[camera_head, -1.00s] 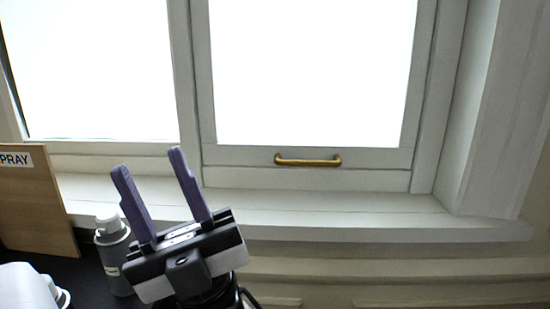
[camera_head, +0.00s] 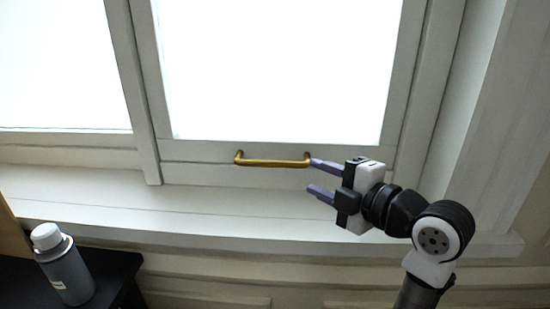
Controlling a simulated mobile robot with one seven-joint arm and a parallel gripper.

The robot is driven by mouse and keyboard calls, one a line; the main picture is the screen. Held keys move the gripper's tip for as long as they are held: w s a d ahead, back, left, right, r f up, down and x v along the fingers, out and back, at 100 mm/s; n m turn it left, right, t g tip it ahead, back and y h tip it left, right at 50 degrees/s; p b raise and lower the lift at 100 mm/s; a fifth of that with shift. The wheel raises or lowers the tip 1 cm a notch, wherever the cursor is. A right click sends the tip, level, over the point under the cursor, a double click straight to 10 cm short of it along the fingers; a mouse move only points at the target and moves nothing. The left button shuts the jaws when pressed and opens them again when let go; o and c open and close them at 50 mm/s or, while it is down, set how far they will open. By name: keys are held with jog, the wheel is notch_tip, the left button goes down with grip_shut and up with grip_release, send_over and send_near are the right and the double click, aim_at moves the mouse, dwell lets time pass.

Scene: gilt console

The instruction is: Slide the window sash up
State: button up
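The window sash (camera_head: 205,151) is a pale frame around a bright pane, with its bottom rail just above the sill. A brass bar handle (camera_head: 272,163) runs along that rail. My gripper (camera_head: 318,179) is at the right end of the handle, pointing left, with its two purple fingers apart and nothing between them. The upper finger's tip overlaps the handle's right end in the picture; I cannot tell whether they touch. The lower finger is below the handle's level.
The white sill (camera_head: 200,205) runs below the sash. A grey bottle with a white cap (camera_head: 65,265) stands on a dark surface (camera_head: 115,272) at lower left. The wooden board (camera_head: 12,235) shows at the left edge. The window jamb (camera_head: 490,120) rises at right.

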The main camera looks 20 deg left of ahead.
aim_at(278, 165)
jog(key=shift+g, duration=0.3)
jog(key=p+x, duration=0.1)
jog(key=x, duration=0.3)
jog(key=p+x, duration=0.1)
jog(key=x, duration=0.3)
jog(key=p+x, duration=0.1)
jog(key=x, duration=0.4)
jog(key=shift+w+f+p, duration=0.1)
jog(key=shift+f+p, duration=0.25)
jog(key=shift+p, duration=0.05)
jog(key=shift+d, duration=0.1)
grip_shut()
